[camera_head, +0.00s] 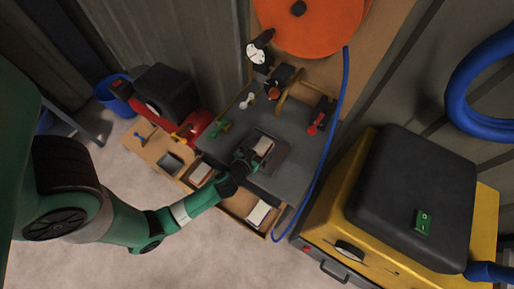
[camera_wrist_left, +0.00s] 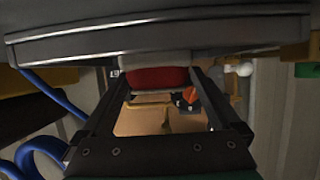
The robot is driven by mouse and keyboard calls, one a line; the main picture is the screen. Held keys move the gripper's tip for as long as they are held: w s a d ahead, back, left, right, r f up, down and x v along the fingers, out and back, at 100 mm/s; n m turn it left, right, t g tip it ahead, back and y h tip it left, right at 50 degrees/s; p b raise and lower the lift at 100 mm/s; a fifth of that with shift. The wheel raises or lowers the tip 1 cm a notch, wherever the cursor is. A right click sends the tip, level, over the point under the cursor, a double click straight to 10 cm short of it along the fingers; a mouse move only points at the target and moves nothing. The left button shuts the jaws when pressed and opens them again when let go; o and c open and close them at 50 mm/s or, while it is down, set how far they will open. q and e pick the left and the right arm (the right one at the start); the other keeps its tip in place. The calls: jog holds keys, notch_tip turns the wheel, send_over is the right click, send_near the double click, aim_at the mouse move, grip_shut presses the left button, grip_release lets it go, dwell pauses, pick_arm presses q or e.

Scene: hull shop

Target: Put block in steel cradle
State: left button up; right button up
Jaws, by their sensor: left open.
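A pale-topped block (camera_head: 263,146) lies on a dark, flat steel cradle (camera_head: 273,168) on the grey bench top. My left gripper (camera_head: 249,157) is at the near-left side of the block and partly covers the cradle. In the left wrist view, a red block with a pale edge (camera_wrist_left: 155,78) is between the tips of the two open fingers (camera_wrist_left: 155,85). It is against a wide dark plate across the top of that view. I cannot tell whether the fingers touch it. My right gripper is not in view.
A wooden tray along the bench's near edge holds a pale block (camera_head: 258,213) and another block (camera_head: 200,173). A blue hose (camera_head: 330,140) runs down the bench's right side. A yellow and black machine (camera_head: 410,200) stands right. Small tools (camera_head: 318,118) stand at the back.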

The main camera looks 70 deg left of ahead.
pick_arm(q)
jog(key=v, duration=1)
jog(key=shift+s+d, duration=0.2)
jog(key=shift+d, duration=0.1)
jog(key=shift+s+d+r, duration=0.3)
jog(key=shift+s+r, duration=0.1)
jog(key=shift+s, duration=0.1)
jog(key=shift+w, duration=0.1)
jog(key=w+d+r+t+h, duration=0.1)
jog(key=w+d+r+t, duration=0.25)
jog(key=w+r, duration=0.8)
jog(key=w+d+r+t+h, duration=0.1)
jog(key=w+d+r+t, duration=0.25)
jog(key=w+r, duration=0.85)
jog(key=s+d+r+m+t+h, duration=0.2)
jog(key=s+r+m+t, duration=0.1)
jog(key=r, duration=0.9)
jog(key=s+d+r+m+t+h, duration=0.2)
jog(key=s+d+r+t+h, duration=0.1)
jog(key=r, duration=1)
jog(key=s+d+r+m+t+h, duration=0.2)
jog(key=s+r+m+t+h, duration=0.1)
jog(key=r, duration=1)
jog(key=shift+s+d+r+m+t, duration=0.2)
jog(key=shift+s+m+t, duration=0.15)
jog(key=shift+t, duration=0.25)
